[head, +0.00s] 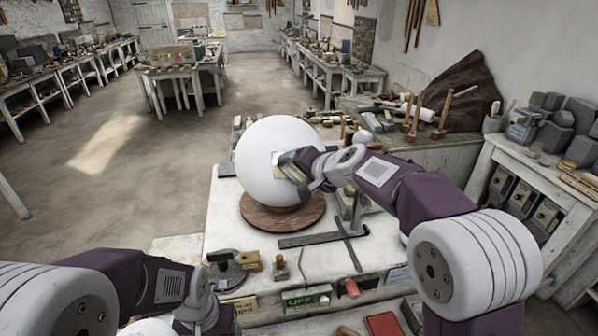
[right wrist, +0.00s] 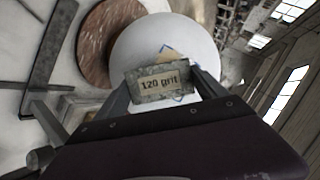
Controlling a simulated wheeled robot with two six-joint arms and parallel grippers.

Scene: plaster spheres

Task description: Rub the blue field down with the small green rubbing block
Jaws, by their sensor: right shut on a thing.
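A large white plaster sphere (head: 262,152) rests on a round brown wooden base (head: 283,212) on the white bench. My right gripper (head: 293,168) is at the sphere's right front side. It is shut on a grey-green block (right wrist: 164,84) labelled "120 grit" in the right wrist view. The block is against or very near the sphere; I cannot tell whether it touches. Part of a thin blue outline (right wrist: 167,47) shows on the sphere behind the block, and the block hides most of the field. My left gripper (head: 203,318) is low at the front left, its fingers unclear.
A dark metal bar frame (head: 312,239) lies right of the base. At the bench's front are a dark round tool (head: 226,272), a yellow block (head: 249,261), a wooden-knobbed stamp (head: 281,267) and a green box (head: 306,297). Several tools crowd the back right.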

